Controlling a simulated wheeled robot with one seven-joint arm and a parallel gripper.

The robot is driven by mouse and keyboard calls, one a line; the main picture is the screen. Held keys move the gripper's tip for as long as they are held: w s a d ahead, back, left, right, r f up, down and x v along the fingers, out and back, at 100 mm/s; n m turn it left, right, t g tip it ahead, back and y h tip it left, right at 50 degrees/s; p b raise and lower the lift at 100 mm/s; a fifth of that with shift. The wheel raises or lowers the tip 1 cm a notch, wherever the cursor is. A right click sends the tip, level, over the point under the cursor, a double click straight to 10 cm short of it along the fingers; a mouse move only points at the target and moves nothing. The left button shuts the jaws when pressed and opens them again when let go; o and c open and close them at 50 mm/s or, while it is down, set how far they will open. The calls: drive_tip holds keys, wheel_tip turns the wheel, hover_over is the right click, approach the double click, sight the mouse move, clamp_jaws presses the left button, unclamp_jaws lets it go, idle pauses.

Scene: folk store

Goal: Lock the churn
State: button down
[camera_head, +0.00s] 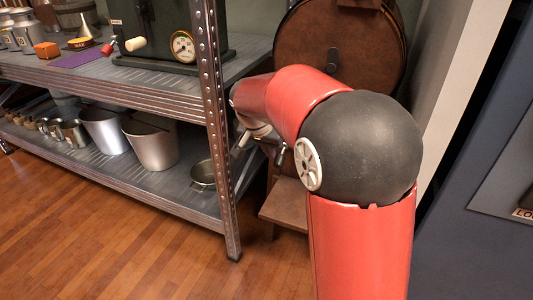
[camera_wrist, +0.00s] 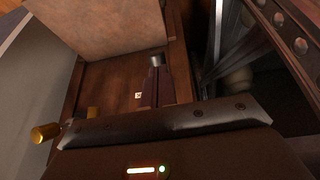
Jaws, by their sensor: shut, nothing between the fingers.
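The churn (camera_head: 335,50), a large round brown wooden drum with a dark metal rim, stands at the back right in the head view. My red arm covers its lower part. In the wrist view, my gripper (camera_wrist: 157,62) is shut and empty in front of brown wooden boards (camera_wrist: 95,82), seemingly the churn's stand. A small pale tag (camera_wrist: 138,95) shows on the wood beside the fingers. A brass knob (camera_wrist: 45,132) sticks out at the lower left. I cannot tell whether it belongs to the lock.
A metal shelf (camera_head: 110,75) stands left of the churn, its upright post (camera_head: 215,120) close to my arm. A pale wall edge (camera_head: 455,80) is at the right. The front left floor is clear.

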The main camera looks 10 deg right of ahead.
drive_tip(key=s+a+r, duration=0.4)
drive_tip(key=s+r, duration=0.1)
drive_tip(key=r, duration=0.2)
drive_tip(key=shift+a, duration=0.25)
drive_tip(key=shift+s, duration=0.1)
drive_tip(key=s+d+r+n+t+y+p, duration=0.1)
drive_tip(key=s+d+n+p, duration=0.1)
drive_tip(key=s, duration=1)
drive_tip(key=s+d+r+n+t+y+p, duration=0.1)
drive_tip(key=s+n+p, duration=0.4)
drive_tip(key=s, duration=0.6)
drive_tip(key=shift+s+d+r+y, duration=0.4)
drive_tip(key=shift+d+y, duration=0.3)
drive_tip(key=shift+d, duration=0.1)
